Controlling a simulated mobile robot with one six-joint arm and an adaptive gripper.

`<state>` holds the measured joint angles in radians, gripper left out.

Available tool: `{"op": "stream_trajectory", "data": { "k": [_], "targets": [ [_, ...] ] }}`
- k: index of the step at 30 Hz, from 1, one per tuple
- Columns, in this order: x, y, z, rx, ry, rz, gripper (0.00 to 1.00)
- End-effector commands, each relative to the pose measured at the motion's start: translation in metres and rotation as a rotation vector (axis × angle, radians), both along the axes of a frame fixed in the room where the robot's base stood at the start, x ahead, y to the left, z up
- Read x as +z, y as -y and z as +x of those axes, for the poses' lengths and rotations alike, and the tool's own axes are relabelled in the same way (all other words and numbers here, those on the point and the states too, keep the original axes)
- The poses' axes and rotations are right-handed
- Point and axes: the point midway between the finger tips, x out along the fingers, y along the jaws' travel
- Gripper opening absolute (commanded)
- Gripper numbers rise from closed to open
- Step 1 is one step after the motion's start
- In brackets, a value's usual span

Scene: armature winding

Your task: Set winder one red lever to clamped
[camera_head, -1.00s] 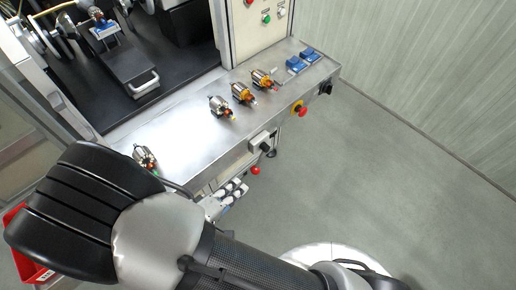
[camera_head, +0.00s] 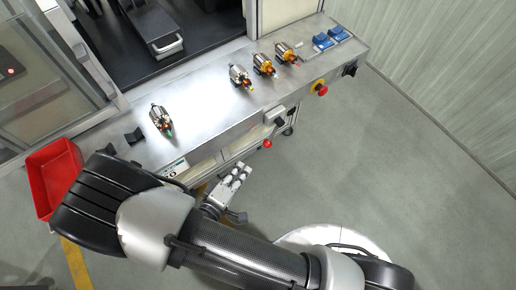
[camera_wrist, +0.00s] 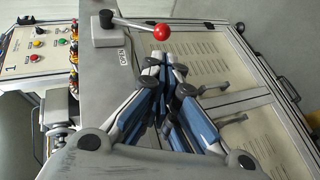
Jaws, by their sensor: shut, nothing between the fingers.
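The red lever is a metal rod with a red ball (camera_wrist: 161,32) at its end, running from a pivot with a black knob on a grey block (camera_wrist: 108,36) on the bench's front side. In the head view, the red ball (camera_head: 267,144) hangs just below that block (camera_head: 275,116). My gripper (camera_head: 239,172) is below and left of the ball in the head view, apart from it. In the wrist view, my gripper (camera_wrist: 166,66) is shut and empty, its tips pointing toward the ball with a small gap in the picture.
Several armatures (camera_head: 162,120) stand on the steel bench (camera_head: 205,118). A red emergency button (camera_head: 322,90) is on the bench front, right of the lever. A red bin (camera_head: 50,185) is at left. The floor (camera_head: 400,170) at right is clear.

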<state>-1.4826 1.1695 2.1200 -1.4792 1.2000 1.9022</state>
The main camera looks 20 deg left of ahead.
Motion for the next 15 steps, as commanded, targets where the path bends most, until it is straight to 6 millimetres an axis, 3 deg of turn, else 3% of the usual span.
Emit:
{"op": "stream_trajectory", "data": {
  "k": [9,15],
  "targets": [
    [-0.025,0.017,0.063,-0.006,0.0,0.0,0.0],
    [-0.036,0.023,0.092,-0.004,-0.001,0.001,0.0]
  ]
}}
